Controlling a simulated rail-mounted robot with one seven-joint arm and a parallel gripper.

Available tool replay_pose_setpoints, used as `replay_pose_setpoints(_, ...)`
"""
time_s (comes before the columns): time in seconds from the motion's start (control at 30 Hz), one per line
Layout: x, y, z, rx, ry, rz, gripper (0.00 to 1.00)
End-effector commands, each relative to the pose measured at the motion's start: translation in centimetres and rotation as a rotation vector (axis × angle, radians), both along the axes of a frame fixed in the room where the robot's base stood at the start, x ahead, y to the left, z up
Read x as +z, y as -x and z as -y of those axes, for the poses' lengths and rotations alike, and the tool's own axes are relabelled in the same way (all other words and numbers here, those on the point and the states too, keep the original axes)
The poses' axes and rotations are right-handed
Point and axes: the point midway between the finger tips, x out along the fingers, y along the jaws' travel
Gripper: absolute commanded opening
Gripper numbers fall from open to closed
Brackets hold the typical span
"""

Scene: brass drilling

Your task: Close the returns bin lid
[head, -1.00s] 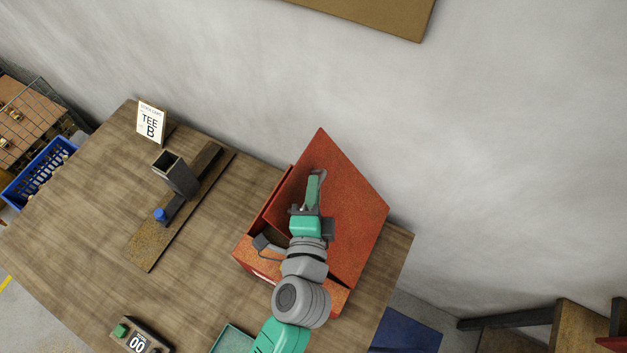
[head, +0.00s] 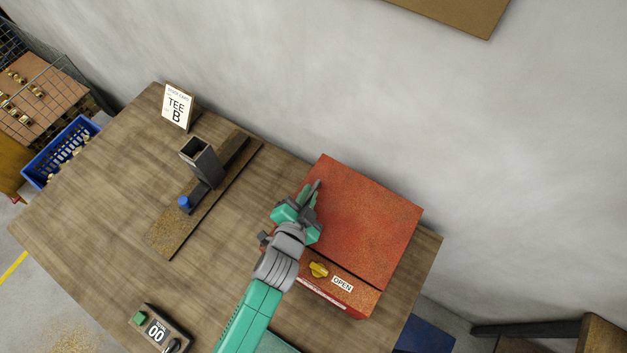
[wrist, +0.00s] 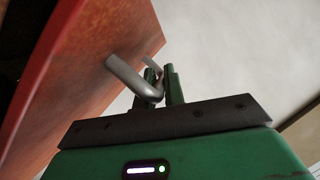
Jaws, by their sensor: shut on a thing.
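The returns bin (head: 345,300) is a red box at the right end of the wooden bench. Its red lid (head: 365,220) lies low over the box, and a thin dark line shows along the lid's near edge. In the wrist view the lid (wrist: 85,65) slants across the left, with darkness beyond its left edge. My gripper (head: 314,192) is at the lid's left side. In the wrist view its green fingers (wrist: 163,84) are shut on the grey bar handle (wrist: 133,78) of the lid. Whether the lid touches the box all round cannot be told.
The bin's front carries a yellow knob (head: 318,269) and an OPEN label (head: 342,284). A dark fixture (head: 200,160) stands on a plank to the left, near a TEE B card (head: 177,107). Bare bench lies between.

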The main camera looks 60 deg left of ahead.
Motion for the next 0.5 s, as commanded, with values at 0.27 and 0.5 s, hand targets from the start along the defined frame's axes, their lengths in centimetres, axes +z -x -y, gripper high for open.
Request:
replay_pose_setpoints(0.27, -1.3, 0.2, 0.0, 0.013, 0.046, 0.023, 0.00)
replay_pose_setpoints(0.5, -1.6, 0.2, 0.0, 0.015, 0.054, 0.022, 0.00)
